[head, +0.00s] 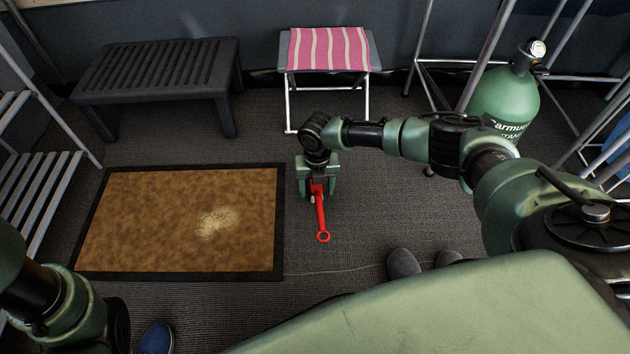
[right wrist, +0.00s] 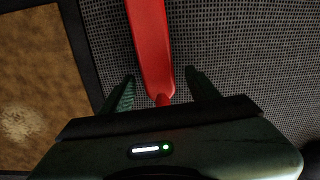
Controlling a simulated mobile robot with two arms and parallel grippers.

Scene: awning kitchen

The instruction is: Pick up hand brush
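The red hand brush (head: 321,218) lies on the dark grey floor just right of the brown mat, its handle with a ring end toward me. My right gripper (head: 318,188) is over the brush's far part and hides its head. In the right wrist view the red brush (right wrist: 150,45) runs between the two fingers of my right gripper (right wrist: 160,88). Gaps show on both sides, so the fingers are open and apart from it. My left arm shows at the lower left, but its gripper is not in view.
A brown mat (head: 140,215) with a pale crumb patch (head: 217,221) lies on the left. A black slatted bench (head: 160,75), a stool (head: 329,52) with pink striped cloth and a green gas bottle (head: 503,95) stand at the back. Shoes (head: 403,264) lie near my base.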

